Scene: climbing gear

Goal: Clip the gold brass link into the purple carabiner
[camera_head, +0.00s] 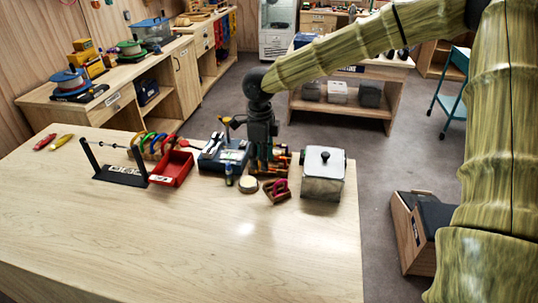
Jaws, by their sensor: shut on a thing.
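My gripper (262,160) points down over the far part of the wooden table, among the small gear. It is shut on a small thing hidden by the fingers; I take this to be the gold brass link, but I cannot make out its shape. A magenta-purple carabiner (280,188) sits in a small wooden holder just right of and nearer than my gripper. The fingers look apart from it. Whether its gate is open is too small to tell.
A grey metal box with a black knob (322,172) stands right of the holder. The table's near part (220,240) is clear.

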